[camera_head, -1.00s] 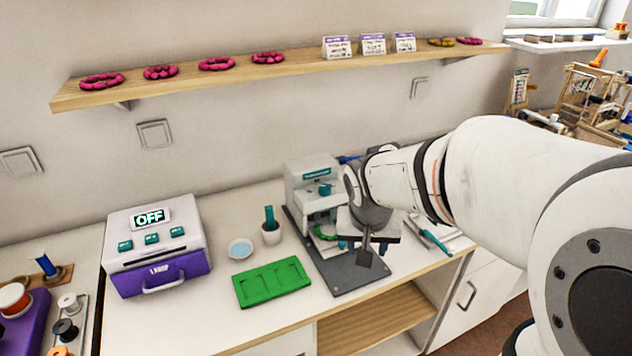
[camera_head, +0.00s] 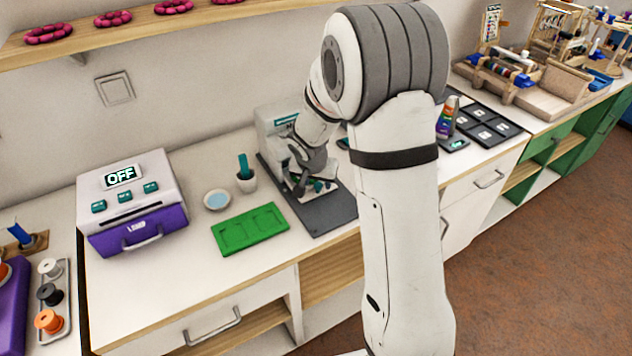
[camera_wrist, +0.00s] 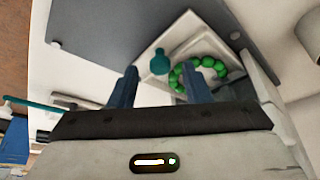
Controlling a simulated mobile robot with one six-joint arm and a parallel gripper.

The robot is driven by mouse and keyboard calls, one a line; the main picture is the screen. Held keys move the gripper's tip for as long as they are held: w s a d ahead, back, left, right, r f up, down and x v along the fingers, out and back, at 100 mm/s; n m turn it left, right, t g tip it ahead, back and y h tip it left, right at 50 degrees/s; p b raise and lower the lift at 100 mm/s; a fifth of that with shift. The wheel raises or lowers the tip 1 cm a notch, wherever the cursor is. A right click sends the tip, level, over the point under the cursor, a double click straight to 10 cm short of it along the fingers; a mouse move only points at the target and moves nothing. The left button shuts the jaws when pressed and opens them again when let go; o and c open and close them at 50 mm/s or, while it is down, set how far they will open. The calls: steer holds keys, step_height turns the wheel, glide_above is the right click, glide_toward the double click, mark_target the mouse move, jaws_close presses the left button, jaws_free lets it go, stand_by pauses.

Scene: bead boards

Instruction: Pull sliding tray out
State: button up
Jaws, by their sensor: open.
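The white sliding tray (camera_wrist: 186,42) shows in the wrist view with a ring of green beads (camera_wrist: 205,72) on it. A teal knob (camera_wrist: 160,62) stands at its edge. The tray belongs to the grey-white press (camera_head: 275,125), which stands on a dark base plate (camera_head: 328,212). My gripper (camera_wrist: 159,70) is open, its two blue fingers on either side of the knob in the wrist view; whether they touch it I cannot tell. In the head view my gripper is at the press front, and my arm partly hides the press and tray.
A green board (camera_head: 250,230), a pale blue dish (camera_head: 216,200) and a cup (camera_head: 246,182) stand left of the press. Further left is a white and purple lamp box (camera_head: 135,205) reading OFF. The front counter strip is clear.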

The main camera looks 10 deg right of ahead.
steer(key=shift+w+d+f, duration=0.1)
steer(key=shift+w+f, duration=0.1)
steer(key=shift+f, duration=0.35)
jaws_close()
